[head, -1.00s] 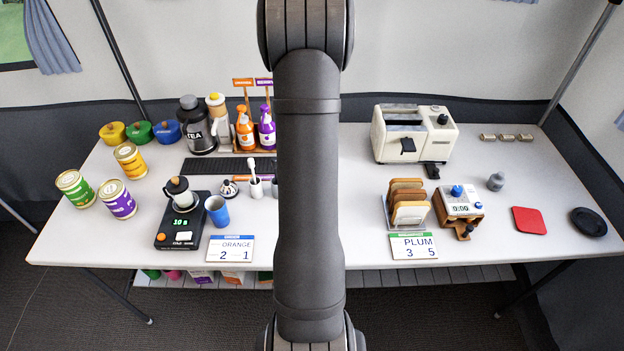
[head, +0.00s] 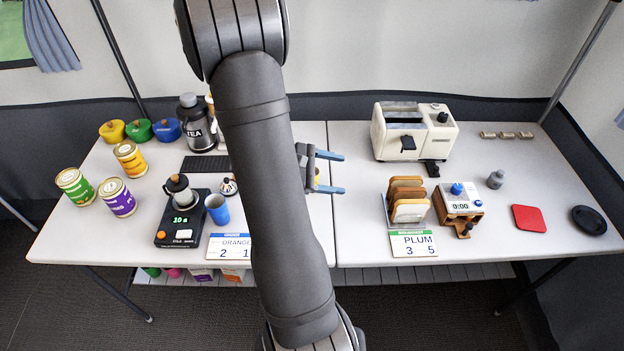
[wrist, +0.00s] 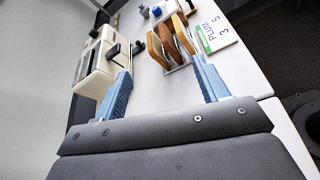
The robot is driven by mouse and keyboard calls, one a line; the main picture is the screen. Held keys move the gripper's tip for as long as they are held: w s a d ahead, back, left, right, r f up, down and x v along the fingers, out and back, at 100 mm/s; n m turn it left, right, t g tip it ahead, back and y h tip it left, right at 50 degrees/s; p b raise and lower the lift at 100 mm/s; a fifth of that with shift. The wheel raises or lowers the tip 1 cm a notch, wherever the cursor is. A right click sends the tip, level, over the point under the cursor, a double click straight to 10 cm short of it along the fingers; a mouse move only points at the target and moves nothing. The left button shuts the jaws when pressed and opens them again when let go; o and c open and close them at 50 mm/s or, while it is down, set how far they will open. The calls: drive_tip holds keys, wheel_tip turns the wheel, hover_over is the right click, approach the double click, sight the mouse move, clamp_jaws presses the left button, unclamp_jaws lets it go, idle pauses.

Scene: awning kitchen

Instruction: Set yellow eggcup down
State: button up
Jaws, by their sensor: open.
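My gripper (head: 336,173) is over the middle of the table, with its two blue fingers apart and pointing right. In the wrist view the fingers (wrist: 162,70) are spread, with nothing held between them. A small yellow-orange patch (head: 317,176) shows at the base of the fingers in the head view. It is mostly hidden by the gripper, and I cannot tell whether it is the yellow eggcup. No eggcup shows clearly in either view.
A cream toaster (head: 414,131), a rack of toast (head: 407,198) and a timer (head: 460,200) stand to the right. A PLUM card (head: 413,244) lies in front. A blue cup (head: 217,209) and scale (head: 182,232) are left. My arm hides the bottles. Table between gripper and rack is clear.

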drive_tip(key=s+a+r+n+t+y, duration=0.25)
drive_tip(key=a+n+t+y, duration=0.45)
drive_tip(key=a+n+t, duration=0.65)
drive_tip(key=d+f+n, duration=0.1)
drive_tip(key=f, duration=0.4)
drive_tip(key=d+f+n+t, duration=0.1)
drive_tip(key=f, duration=0.5)
drive_tip(key=d+f+n+t, duration=0.1)
drive_tip(key=f, duration=0.5)
drive_tip(key=shift+s+f, duration=0.15)
drive_tip(key=x, duration=1.1)
drive_tip(key=shift+w+f, duration=0.1)
drive_tip(key=shift+w, duration=0.3)
drive_tip(key=shift+w+a+x, duration=0.1)
drive_tip(key=shift+a+x, duration=0.05)
drive_tip(key=shift+x, duration=0.75)
drive_tip(key=shift+w+a+x, duration=0.1)
drive_tip(key=shift+a+x, duration=0.05)
drive_tip(key=shift+x, duration=0.8)
drive_tip(key=shift+a+x, duration=0.15)
drive_tip(key=shift+x, duration=0.75)
drive_tip(key=c, duration=1.1)
